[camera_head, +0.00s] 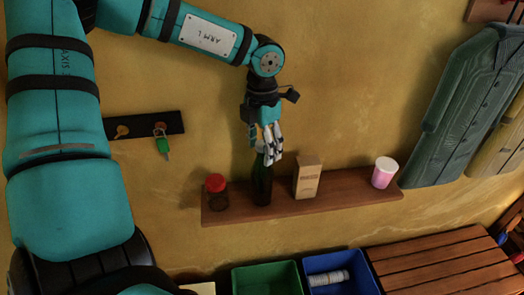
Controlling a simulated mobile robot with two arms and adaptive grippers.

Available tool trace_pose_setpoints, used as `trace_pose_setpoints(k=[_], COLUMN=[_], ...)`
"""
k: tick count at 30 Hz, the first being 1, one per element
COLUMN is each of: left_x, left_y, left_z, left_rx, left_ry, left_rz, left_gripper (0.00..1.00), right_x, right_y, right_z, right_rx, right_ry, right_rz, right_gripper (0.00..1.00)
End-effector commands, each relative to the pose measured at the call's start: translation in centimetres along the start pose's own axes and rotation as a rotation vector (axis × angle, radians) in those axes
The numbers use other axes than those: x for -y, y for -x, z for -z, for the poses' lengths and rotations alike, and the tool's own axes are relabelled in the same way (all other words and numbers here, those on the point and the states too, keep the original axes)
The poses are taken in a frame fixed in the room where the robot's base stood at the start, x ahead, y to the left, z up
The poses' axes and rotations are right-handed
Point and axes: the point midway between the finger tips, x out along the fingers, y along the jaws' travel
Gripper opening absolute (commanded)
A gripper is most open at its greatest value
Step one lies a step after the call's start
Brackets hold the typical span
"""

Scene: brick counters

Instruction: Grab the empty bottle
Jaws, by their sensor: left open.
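A dark green bottle (262,186) stands upright on a wooden wall shelf (344,194). Whether it is empty cannot be seen through the dark glass. My left gripper (271,156) comes down from above and is at the bottle's neck. Its fingers are open and cover part of the bottle's top. I cannot tell whether they touch the glass. My right gripper is not in view.
A jar with a red lid (216,184) stands left of the bottle. A tan box (307,177) and a pink cup (384,172) stand to the right. Below are a green bin (267,280), a blue bin (343,265) and a slatted bench (440,265).

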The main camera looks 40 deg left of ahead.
Motion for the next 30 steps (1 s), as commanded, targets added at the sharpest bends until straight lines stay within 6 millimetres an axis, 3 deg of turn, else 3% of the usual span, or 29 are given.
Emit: trace_pose_setpoints(k=[3,16,30], left_x=[0.0,-0.01,-0.01], left_y=[-0.01,0.03,0.12], left_z=[0.0,0.0,-0.05], left_rx=[0.0,0.0,0.001], left_ry=[0.0,0.0,0.0], left_rz=[0.0,0.0,0.0], left_gripper=[0.56,0.0,0.0], right_x=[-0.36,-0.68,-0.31], right_y=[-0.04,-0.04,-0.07], right_z=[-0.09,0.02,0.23], right_rx=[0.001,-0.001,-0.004], right_ry=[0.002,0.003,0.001], right_rz=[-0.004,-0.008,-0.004], right_gripper=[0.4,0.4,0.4])
